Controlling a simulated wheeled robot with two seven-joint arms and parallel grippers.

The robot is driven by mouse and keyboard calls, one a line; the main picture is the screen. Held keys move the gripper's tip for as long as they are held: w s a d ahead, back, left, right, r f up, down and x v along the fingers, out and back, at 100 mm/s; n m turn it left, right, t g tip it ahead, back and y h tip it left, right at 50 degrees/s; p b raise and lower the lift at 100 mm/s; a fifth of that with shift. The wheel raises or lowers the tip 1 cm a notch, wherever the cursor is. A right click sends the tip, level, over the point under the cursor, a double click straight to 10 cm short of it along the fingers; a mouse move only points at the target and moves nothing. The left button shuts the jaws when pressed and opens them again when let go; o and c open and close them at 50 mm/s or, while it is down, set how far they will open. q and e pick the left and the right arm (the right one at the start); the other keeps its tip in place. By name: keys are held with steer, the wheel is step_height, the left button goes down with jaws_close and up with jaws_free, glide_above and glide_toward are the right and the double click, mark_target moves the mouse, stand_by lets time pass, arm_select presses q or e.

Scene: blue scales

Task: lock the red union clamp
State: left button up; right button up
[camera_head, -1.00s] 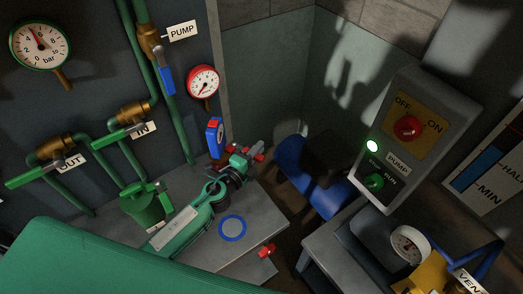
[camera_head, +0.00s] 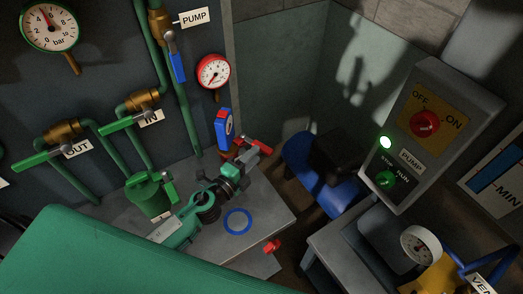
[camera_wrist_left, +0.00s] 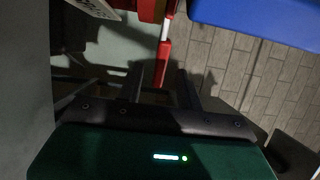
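A red lever (camera_wrist_left: 163,65) with a pale metal shaft shows beyond my left gripper in the wrist view, lined up with the gap between the fingers. I take it as part of the red clamp. In the head view red parts (camera_head: 250,146) show at my left gripper's tip, partly hidden by it. My left gripper (camera_head: 246,163) reaches in over the grey bench. In the wrist view the left gripper (camera_wrist_left: 162,88) has its two dark fingers apart, with no clear contact on the lever. My right gripper is not in view.
A blue unit with a red top (camera_head: 223,130) stands just behind the gripper. A green canister (camera_head: 147,194) is left of my arm. A blue ring (camera_head: 238,222) and a red knob (camera_head: 272,245) are at the bench's right. A control box (camera_head: 438,130) stands right.

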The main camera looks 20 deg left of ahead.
arm_select(q)
steer(key=shift+b+v, duration=0.8)
steer(key=shift+v, duration=1.9)
